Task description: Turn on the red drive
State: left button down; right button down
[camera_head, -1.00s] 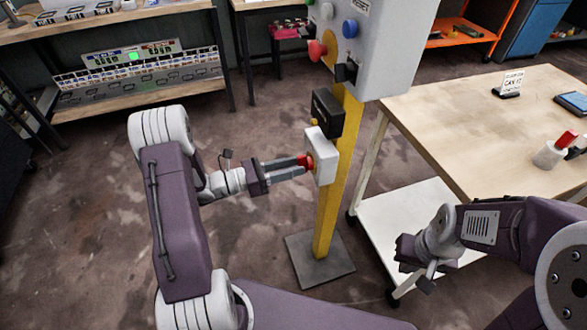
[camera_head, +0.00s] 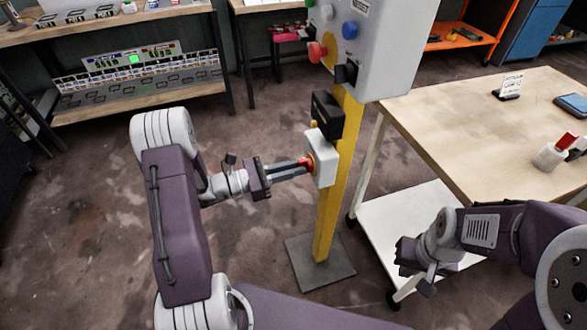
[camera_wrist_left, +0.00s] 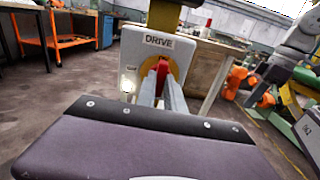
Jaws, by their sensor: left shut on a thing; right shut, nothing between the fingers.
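The drive box (camera_head: 324,160) is a small white box on the yellow post, below a black box. A red knob (camera_head: 306,162) on a yellow disc sits on its left face. In the left wrist view the box (camera_wrist_left: 136,46) carries the word DRIVE, and the red knob (camera_wrist_left: 162,74) stands between my finger tips. My left gripper (camera_head: 302,166) is shut on the red knob. My right gripper (camera_head: 420,276) is shut and empty, low by the white lower shelf of the table. The knob's exact angle is partly hidden by the fingers.
A grey control box (camera_head: 390,50) with coloured buttons tops the yellow post (camera_head: 328,215). A wooden table (camera_head: 470,115) stands to the right, with a sign and a red-topped item on it. A shelf (camera_head: 120,25) is at the back left. The floor left of the post is clear.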

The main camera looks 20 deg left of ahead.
pick_arm(q)
jog(key=c, duration=1.4)
grip_release()
jog(key=shift+c, duration=0.2)
jog(key=shift+a, duration=0.1)
jog(key=p+v, duration=0.2)
jog(key=v, duration=0.7)
